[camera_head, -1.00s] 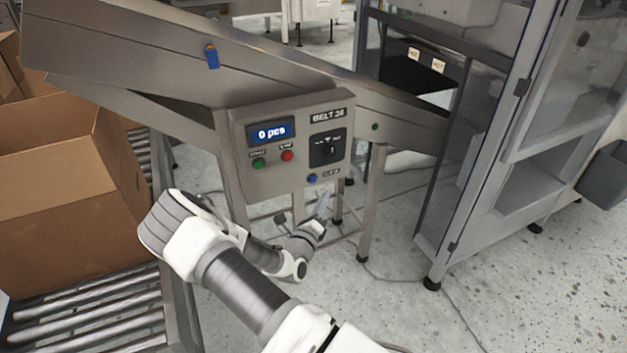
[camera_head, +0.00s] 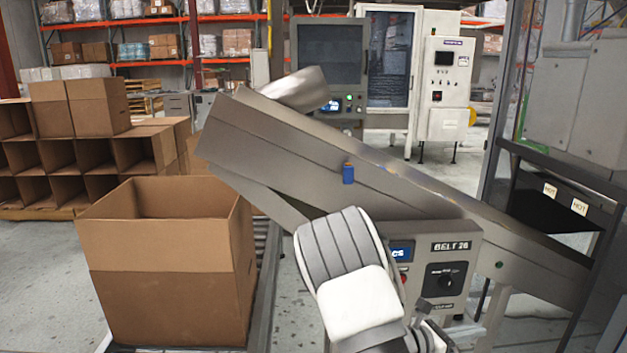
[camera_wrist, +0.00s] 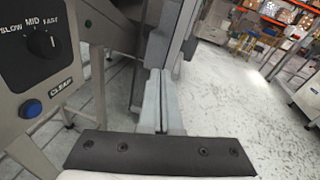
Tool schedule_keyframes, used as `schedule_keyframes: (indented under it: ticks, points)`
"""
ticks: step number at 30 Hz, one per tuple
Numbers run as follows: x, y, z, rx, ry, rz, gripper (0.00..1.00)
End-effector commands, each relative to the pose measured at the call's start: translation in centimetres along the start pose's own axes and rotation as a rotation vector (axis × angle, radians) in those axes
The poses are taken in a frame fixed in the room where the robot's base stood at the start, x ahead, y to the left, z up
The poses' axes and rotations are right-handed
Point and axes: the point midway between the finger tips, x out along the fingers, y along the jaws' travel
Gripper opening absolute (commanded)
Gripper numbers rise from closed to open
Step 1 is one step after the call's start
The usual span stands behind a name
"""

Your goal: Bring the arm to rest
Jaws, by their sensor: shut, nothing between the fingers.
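My gripper (camera_wrist: 163,82) shows in the wrist view with its two grey fingers together and nothing between them. It points past the right side of the BELT 26 control panel (camera_wrist: 45,75), clear of its dial (camera_wrist: 42,44) and blue CLEAR button (camera_wrist: 31,108). In the head view my arm (camera_head: 345,265) rises from the bottom, bent, in front of the same panel (camera_head: 462,262). The gripper's fingers cannot be made out there.
The inclined metal belt chute (camera_head: 300,165) runs behind my arm. An open cardboard box (camera_head: 165,285) stands at the left on rollers. A dark-framed enclosure with HOT labels (camera_head: 565,198) is at the right. In the wrist view, speckled floor (camera_wrist: 225,110) is open to the right.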

Motion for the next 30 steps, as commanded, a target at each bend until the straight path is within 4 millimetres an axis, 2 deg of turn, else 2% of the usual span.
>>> schedule_keyframes:
  ticks: [1,6,15,21,30]
  points:
    - [-0.2,-1.3,0.9,0.082,0.051,-0.043,0.0]
    - [-1.6,-5.2,2.4,0.335,0.213,-0.183,0.0]
    - [-6.0,-10.7,4.3,0.767,0.497,-0.406,0.0]
    - [-9.8,-13.3,5.5,1.039,0.686,-0.536,0.0]
    - [-16.3,-16.2,8.0,1.424,0.974,-0.698,0.0]
